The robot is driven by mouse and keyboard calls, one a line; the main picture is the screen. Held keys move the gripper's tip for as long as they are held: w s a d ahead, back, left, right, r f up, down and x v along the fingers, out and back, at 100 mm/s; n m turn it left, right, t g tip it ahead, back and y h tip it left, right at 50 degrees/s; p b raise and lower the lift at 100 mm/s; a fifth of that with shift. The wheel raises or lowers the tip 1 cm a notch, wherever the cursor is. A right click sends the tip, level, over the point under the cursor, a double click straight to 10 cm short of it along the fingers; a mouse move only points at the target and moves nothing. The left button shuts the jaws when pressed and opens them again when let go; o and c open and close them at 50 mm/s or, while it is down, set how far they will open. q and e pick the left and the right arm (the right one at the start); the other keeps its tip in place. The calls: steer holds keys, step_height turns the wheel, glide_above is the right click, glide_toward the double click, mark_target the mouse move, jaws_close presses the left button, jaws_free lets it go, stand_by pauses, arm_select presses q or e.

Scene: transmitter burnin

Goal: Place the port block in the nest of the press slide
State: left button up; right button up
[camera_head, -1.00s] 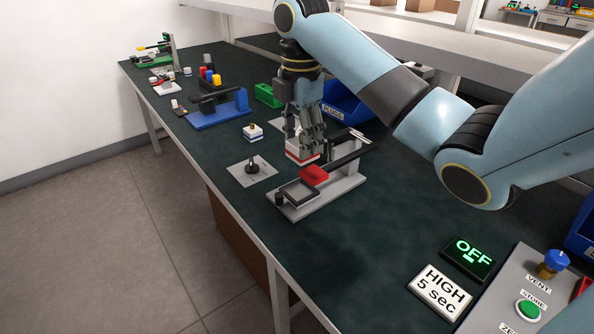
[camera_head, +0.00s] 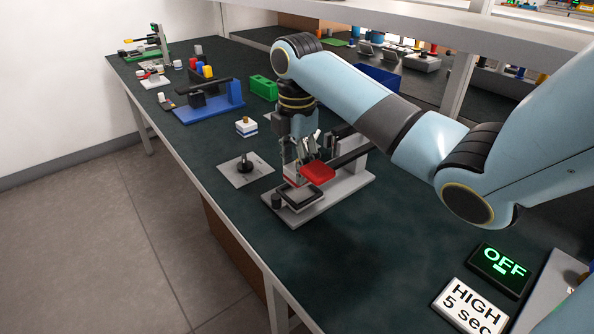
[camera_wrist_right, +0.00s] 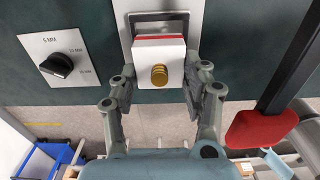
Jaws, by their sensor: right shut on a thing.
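The port block is a white block with a red band and a ribbed brass port; it shows in the wrist view (camera_wrist_right: 158,55) and partly in the head view (camera_head: 290,181). My right gripper (camera_wrist_right: 160,78) is shut on its sides; in the head view the gripper (camera_head: 298,172) points down and hides much of the block. The press slide (camera_head: 325,203) is a grey base with a dark-framed nest (camera_head: 301,198) at its front end. The block is right at the nest's far edge; I cannot tell whether they touch. My left gripper is not in view.
The press's red pad (camera_head: 318,173) on a black lever is close to the right of my gripper. A dial plate (camera_head: 232,176) lies to the left. A white block with a blue band (camera_head: 246,127) stands behind it. Open bench lies to the right.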

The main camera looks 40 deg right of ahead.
steer(key=shift+f, duration=1.85)
steer(key=o, duration=1.4)
steer(key=shift+f, duration=0.1)
step_height(320, 180, up, 12)
steer(key=shift+r+p, duration=0.2)
steer(key=shift+p, duration=0.75)
steer(key=shift+f, duration=0.1)
